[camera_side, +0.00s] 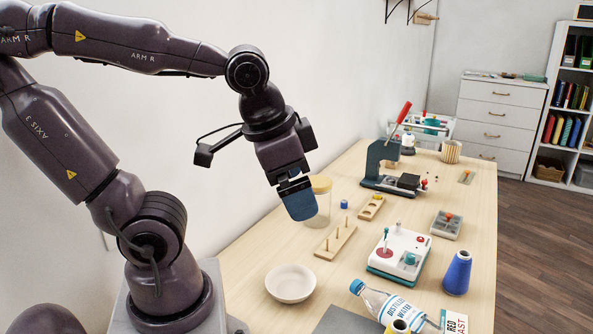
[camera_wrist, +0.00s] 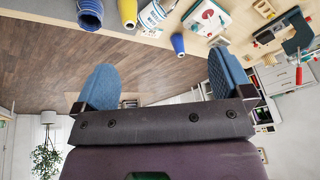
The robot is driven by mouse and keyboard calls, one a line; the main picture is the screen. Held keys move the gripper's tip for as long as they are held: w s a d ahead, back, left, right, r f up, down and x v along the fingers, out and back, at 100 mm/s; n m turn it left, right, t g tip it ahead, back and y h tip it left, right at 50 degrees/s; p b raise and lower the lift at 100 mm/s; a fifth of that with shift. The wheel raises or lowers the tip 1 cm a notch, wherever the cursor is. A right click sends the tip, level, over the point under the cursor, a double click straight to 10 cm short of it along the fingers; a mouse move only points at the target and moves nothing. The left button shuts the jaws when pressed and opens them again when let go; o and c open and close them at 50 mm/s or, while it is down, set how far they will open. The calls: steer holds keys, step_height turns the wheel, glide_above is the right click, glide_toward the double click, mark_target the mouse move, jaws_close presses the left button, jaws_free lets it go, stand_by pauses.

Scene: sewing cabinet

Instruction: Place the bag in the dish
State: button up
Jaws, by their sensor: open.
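The dish (camera_side: 290,292) is a small cream-white round bowl, on the table's near left in the side view. It looks empty. I cannot clearly identify a bag. A flat white packet with red lettering (camera_side: 454,322) at the bottom edge of the side view may be it, and it is partly cut off. My gripper (camera_side: 299,203) hangs above the table, pointing down, higher than the dish and behind it. In the wrist view my gripper (camera_wrist: 165,82) has its two blue fingers wide apart with nothing between them. The dish is not visible in the wrist view.
A blue cone (camera_side: 457,273), a white device (camera_side: 400,250) and a pegged wooden rack (camera_side: 335,241) stand farther back. A lidded jar (camera_side: 321,200) is close behind my gripper.

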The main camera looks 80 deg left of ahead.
steer(key=shift+o, duration=0.2)
steer(key=shift+d+r+n+t+h, duration=0.25)
steer(key=shift+r+t, duration=0.2)
steer(key=shift+r, duration=0.1)
steer(key=shift+d+r+n+t+h, duration=0.2)
steer(key=shift+r+n+t+h, duration=0.05)
steer(key=shift+r+t, duration=0.25)
